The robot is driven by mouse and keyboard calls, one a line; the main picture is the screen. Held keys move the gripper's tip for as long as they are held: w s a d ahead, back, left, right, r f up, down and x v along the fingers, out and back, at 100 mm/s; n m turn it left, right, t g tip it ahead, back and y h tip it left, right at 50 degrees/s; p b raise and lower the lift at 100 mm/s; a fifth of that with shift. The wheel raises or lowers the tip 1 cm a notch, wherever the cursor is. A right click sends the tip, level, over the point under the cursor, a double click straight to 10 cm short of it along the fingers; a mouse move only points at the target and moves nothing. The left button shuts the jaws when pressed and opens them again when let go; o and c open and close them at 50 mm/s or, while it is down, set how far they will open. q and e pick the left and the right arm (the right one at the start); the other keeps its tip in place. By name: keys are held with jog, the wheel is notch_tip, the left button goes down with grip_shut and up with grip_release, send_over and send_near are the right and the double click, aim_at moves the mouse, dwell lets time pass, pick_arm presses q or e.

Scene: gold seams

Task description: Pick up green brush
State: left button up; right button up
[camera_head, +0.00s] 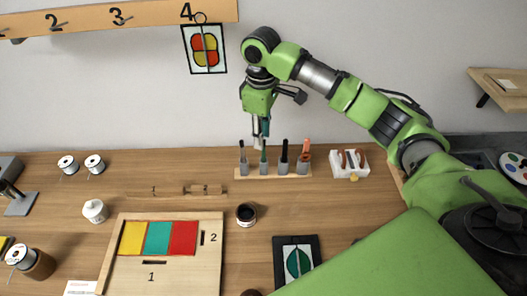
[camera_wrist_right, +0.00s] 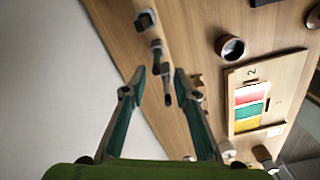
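A brush rack (camera_head: 247,177) on the table holds several upright brushes in grey sockets. The green brush (camera_head: 264,155) stands second from the left, with a dark brush on each side and an orange one at the right end. My right gripper (camera_head: 261,139) points down just above the green brush. In the right wrist view my right gripper (camera_wrist_right: 160,73) has its two fingers apart, with brush tops showing between and beyond them. My left gripper is not in view.
A white tray (camera_head: 344,174) stands right of the rack. A dark cup (camera_head: 246,213) and a wooden board (camera_head: 205,279) with yellow, teal and red panels lie in front. A hanging panel (camera_head: 204,48) is on the wall rail at hook 4.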

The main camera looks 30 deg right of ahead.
aim_at(264, 154)
notch_tip(264, 154, down, 3)
jog(key=shift+w+d+f, duration=0.1)
jog(key=shift+f, duration=0.1)
jog(key=shift+d+f+p, duration=0.15)
jog(key=shift+f+p, duration=0.45)
notch_tip(264, 154, down, 4)
jog(key=shift+d+r+p, duration=0.15)
jog(key=shift+r+p, duration=0.1)
jog(key=shift+p, duration=0.3)
jog(key=shift+f, duration=0.35)
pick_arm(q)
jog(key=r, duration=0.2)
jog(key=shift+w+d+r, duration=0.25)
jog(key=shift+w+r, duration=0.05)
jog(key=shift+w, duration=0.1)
pick_arm(e)
grip_shut()
